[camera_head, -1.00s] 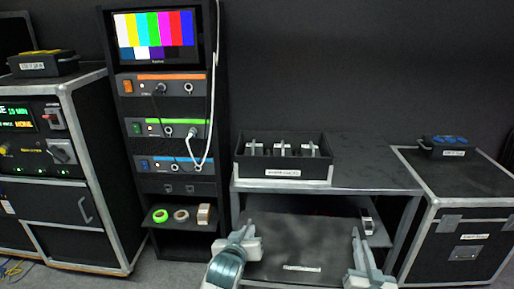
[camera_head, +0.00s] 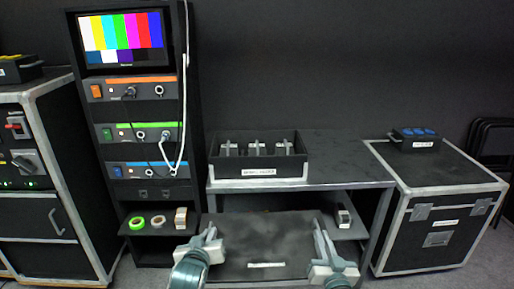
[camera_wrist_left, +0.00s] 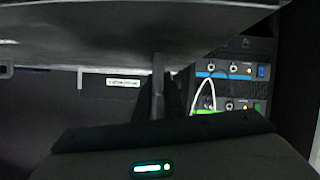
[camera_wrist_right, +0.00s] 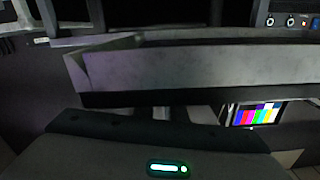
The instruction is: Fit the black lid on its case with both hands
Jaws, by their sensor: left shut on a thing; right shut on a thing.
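The black lid (camera_head: 262,243) is a wide dark panel with a small white label near its front edge. It is held in front of the bench in the head view. My left gripper (camera_head: 210,240) is shut on its left edge and my right gripper (camera_head: 322,242) on its right edge. A black case (camera_head: 438,233) with silver edges and latches stands on the floor at the right. I cannot tell whether it is the lid's case.
A bench (camera_head: 345,172) stands behind the lid and carries a black tray (camera_head: 258,172). A blue-socket box (camera_head: 414,139) sits on the right case. An equipment rack (camera_head: 140,190) with tape rolls stands left, beside another case (camera_head: 65,190).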

